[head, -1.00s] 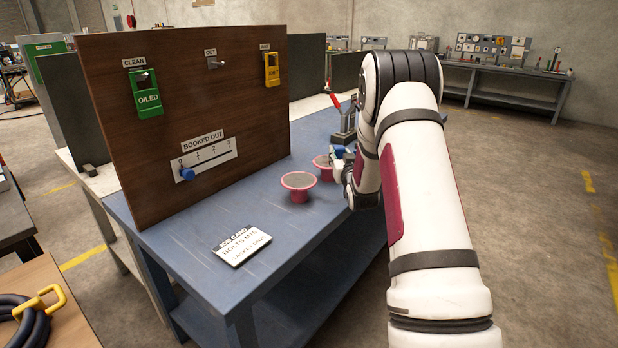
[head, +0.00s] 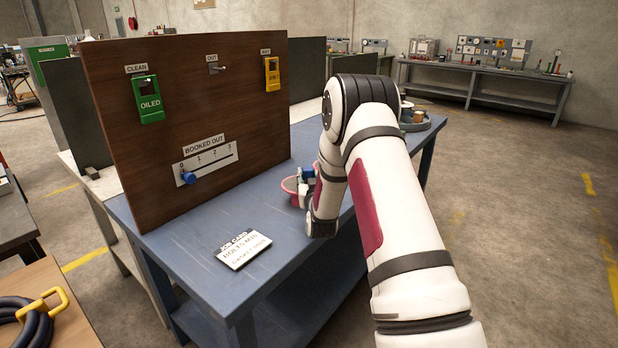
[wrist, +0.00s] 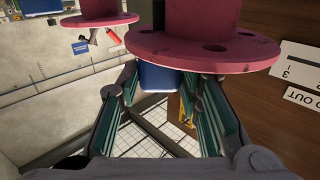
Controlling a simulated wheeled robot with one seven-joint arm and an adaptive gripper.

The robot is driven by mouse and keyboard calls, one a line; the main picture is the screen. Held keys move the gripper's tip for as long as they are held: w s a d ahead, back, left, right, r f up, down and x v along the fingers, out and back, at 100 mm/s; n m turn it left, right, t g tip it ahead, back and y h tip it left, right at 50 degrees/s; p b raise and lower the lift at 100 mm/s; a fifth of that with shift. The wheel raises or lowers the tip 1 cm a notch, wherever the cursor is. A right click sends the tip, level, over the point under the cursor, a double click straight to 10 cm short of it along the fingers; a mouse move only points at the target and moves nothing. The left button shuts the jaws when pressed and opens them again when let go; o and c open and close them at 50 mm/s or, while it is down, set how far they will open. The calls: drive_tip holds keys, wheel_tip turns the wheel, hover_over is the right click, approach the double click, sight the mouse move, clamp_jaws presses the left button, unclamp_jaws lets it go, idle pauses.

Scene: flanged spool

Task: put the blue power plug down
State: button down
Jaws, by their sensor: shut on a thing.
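The blue power plug (wrist: 163,78) is between my gripper's (wrist: 166,88) fingertips in the wrist view, and the gripper is shut on it. Part of the plug is hidden behind the flange of a pink spool (wrist: 200,48). In the head view the plug (head: 308,172) shows as a small blue patch beside my gripper (head: 312,180), above the blue bench (head: 190,270). The near pink spool (head: 289,186) is just left of the gripper and partly hidden by it. I cannot tell whether plug and spool touch.
A second pink spool (wrist: 90,20) shows in the wrist view. A brown board (head: 200,110) with tags and a blue-knobbed slider (head: 207,165) stands behind. A job card (head: 243,249) lies at the front. A round tray (head: 425,122) stands at the far end. Bare bench lies left of the card.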

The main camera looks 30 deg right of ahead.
drive_tip(key=shift+f+b, duration=0.35)
drive_tip(key=shift+f, duration=0.1)
drive_tip(key=shift+f, duration=0.1)
drive_tip(key=c, duration=1.1)
unclamp_jaws()
drive_tip(key=shift+f, duration=0.1)
